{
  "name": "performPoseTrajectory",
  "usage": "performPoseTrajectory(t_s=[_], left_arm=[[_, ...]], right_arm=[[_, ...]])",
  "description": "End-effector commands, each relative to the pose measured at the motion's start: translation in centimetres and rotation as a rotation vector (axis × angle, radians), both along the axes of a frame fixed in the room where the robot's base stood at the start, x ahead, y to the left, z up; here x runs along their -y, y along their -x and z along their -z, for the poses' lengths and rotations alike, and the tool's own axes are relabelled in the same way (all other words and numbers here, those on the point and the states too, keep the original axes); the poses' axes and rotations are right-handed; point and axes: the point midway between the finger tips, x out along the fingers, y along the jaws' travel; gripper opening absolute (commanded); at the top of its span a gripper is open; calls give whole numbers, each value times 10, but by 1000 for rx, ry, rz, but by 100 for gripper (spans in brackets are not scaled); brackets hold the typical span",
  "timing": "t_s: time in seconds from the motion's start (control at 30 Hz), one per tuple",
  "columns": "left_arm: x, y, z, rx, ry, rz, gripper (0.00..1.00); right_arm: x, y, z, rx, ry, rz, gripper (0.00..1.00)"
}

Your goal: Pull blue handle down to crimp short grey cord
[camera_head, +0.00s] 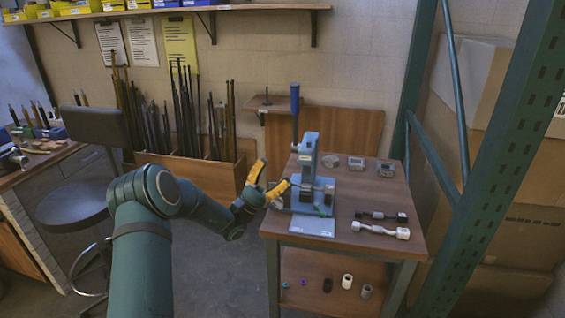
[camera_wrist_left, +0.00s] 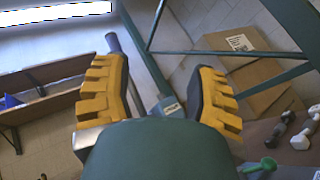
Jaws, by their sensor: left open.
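A blue press (camera_head: 309,160) stands on a small wooden table, with its dark blue handle (camera_head: 295,100) pointing straight up. In the left wrist view the handle (camera_wrist_left: 113,42) rises behind the left finger, and part of the press (camera_wrist_left: 168,105) shows between the fingers. My left gripper (camera_head: 268,180) is open and empty, with yellow-padded fingers. It is left of the press, lower than the handle and apart from it. A small green piece (camera_head: 321,212) lies at the press base. I cannot clearly make out a grey cord in the press. My right gripper is out of view.
A black part (camera_head: 381,215) and a whitish part (camera_head: 381,230) lie on the table's right side. Several small gauges stand at its back. A green rack post (camera_head: 500,150) rises at the right. A stool (camera_head: 75,200) stands at the left.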

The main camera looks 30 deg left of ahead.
Motion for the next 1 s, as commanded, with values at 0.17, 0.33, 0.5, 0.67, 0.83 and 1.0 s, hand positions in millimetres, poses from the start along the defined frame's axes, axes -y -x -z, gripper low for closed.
performPoseTrajectory(t_s=[0.17,0.33,0.5,0.67,0.83,1.0], left_arm=[[-17,18,29,-4,2,-2,58],[-27,30,46,-3,1,0,58],[-32,36,54,-2,1,1,58],[-32,36,55,-1,0,1,58],[-32,36,55,-1,0,1,58],[-32,36,55,-1,0,1,58]], right_arm=[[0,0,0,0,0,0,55],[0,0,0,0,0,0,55],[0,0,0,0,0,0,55],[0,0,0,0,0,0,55],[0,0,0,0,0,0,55],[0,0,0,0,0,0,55]])
